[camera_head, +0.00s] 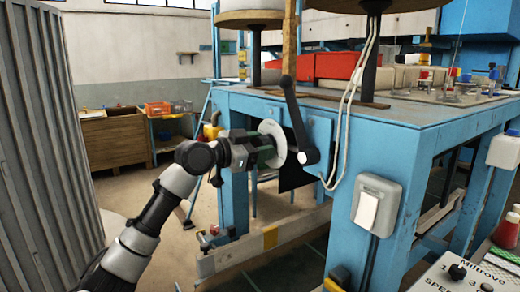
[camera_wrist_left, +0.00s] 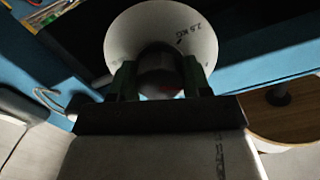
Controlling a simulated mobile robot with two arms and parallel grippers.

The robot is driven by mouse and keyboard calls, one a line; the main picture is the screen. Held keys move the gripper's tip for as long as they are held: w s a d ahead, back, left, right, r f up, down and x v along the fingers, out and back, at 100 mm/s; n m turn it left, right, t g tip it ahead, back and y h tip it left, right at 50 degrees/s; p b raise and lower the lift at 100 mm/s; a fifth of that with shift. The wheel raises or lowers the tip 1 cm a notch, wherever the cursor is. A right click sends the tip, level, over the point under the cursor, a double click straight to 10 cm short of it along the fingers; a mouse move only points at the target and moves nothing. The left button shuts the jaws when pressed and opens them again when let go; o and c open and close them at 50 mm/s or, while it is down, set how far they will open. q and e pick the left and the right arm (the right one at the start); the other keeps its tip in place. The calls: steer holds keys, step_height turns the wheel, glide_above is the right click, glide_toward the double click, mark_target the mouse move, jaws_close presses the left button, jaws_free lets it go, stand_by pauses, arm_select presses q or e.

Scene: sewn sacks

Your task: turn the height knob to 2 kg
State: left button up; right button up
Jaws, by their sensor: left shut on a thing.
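A white round dial (camera_head: 275,131) stands on the near left end of the blue machine frame. In the left wrist view the dial (camera_wrist_left: 122,40) shows the printed mark "2.5 KG", with a small dark mark beside it; no other number can be read there. My left gripper (camera_head: 264,152) is at the dial. Its two green-dark fingers lie on either side of a dark rounded knob (camera_wrist_left: 161,72) at the dial's middle and are shut on it. In the head view the gripper hides the knob. My right gripper is in neither view.
A black crank lever (camera_head: 298,122) stands close to the right of the dial. A grey switch box (camera_head: 378,204) hangs on the blue frame (camera_head: 345,150). White cables hang down beside it. A grey corrugated panel (camera_head: 40,140) is at the left. Open floor lies behind my left arm.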

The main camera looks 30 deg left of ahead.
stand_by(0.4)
arm_select(q)
steer(key=o, duration=0.9)
steer(key=b+v, duration=0.4)
steer(key=v, duration=0.6)
steer(key=shift+s+a+b, duration=0.2)
steer(key=shift+s+b, duration=0.15)
